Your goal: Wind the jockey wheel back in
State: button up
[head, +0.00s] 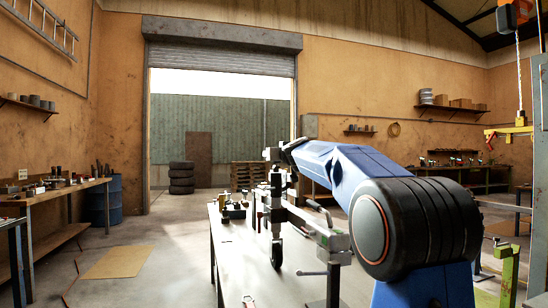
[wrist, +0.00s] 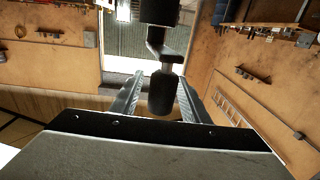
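My gripper (head: 274,154) is at the top of the tube. In the wrist view, a dark crank with a black cylindrical grip (wrist: 162,96) stands between the two fingers of my gripper (wrist: 161,82). Gaps show on both sides of the grip, so the fingers are open around it. The crank's top end is cut off by the frame.
A bench (head: 232,250) with small parts stands left of the wheel. The coupling's lever (head: 318,208) sticks up to the right. A workbench (head: 50,200) and blue drum (head: 103,202) line the left wall. Stacked tyres (head: 181,178) stand by the open door.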

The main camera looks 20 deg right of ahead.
jog(key=shift+f, duration=0.15)
jog(key=s+a, duration=0.1)
jog(key=s, duration=1.6)
jog(key=shift+a, duration=0.4)
jog(key=shift+s, duration=0.1)
jog(key=shift+d, duration=0.1)
jog(key=c, duration=0.7)
jog(key=shift+d+f+m, duration=0.15)
jog(key=shift+d+m, duration=0.05)
jog(key=shift+m, duration=0.2)
grip_shut()
jog(key=s+d+m+y, duration=0.3)
jog(key=d+m+y, duration=0.35)
jog(key=m, duration=0.75)
jog(key=w+a+h, duration=0.2)
jog(key=w+a, duration=0.1)
jog(key=w, duration=0.9)
jog(key=shift+f, duration=0.2)
